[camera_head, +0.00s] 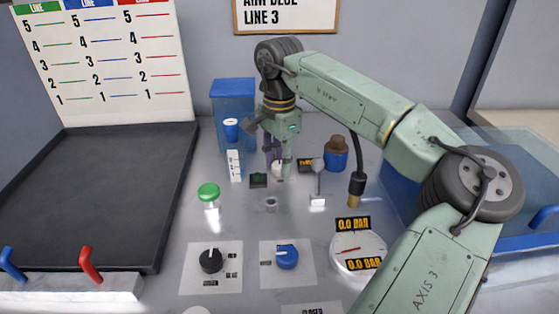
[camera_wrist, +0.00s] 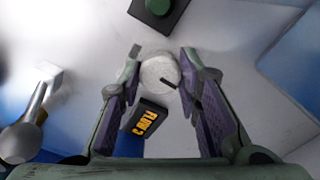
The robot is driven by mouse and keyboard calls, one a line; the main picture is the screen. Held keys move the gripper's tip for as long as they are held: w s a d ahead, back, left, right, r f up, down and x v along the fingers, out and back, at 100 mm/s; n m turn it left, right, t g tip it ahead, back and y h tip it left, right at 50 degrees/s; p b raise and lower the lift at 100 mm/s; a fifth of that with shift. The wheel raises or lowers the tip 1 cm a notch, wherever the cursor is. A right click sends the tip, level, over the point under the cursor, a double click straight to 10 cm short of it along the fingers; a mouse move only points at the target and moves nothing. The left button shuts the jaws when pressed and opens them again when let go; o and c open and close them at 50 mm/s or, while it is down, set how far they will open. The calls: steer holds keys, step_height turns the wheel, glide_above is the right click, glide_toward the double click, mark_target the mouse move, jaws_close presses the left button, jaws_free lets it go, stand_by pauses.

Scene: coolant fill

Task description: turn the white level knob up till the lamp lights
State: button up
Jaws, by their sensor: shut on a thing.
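The white level knob (camera_wrist: 158,74) is round and speckled, with a dark pointer mark at its lower right in the wrist view. My gripper (camera_wrist: 160,66) is shut on it, one finger on each side. In the head view, my gripper (camera_head: 278,168) points down at the back of the panel, and its fingers hide most of the knob. A small dark green lamp on a black base (camera_wrist: 158,6) is at the top edge of the wrist view. It also shows left of my gripper in the head view (camera_head: 258,180) and looks unlit.
A black display with orange lettering (camera_wrist: 144,119) stands close to the knob. A lever (camera_head: 318,184) is right of my gripper, near a blue jar with a brown cap (camera_head: 336,154). A green button (camera_head: 208,193), black knob (camera_head: 211,261), blue knob (camera_head: 286,257) and gauge (camera_head: 358,254) lie nearer.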

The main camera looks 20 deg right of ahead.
steer(key=c, duration=0.5)
steer(key=m+b, duration=0.1)
steer(key=m, duration=0.2)
steer(key=shift+m+b, duration=0.35)
steer(key=shift+m, duration=1.25)
steer(key=o, duration=1.2)
steer(key=shift+c, duration=0.2)
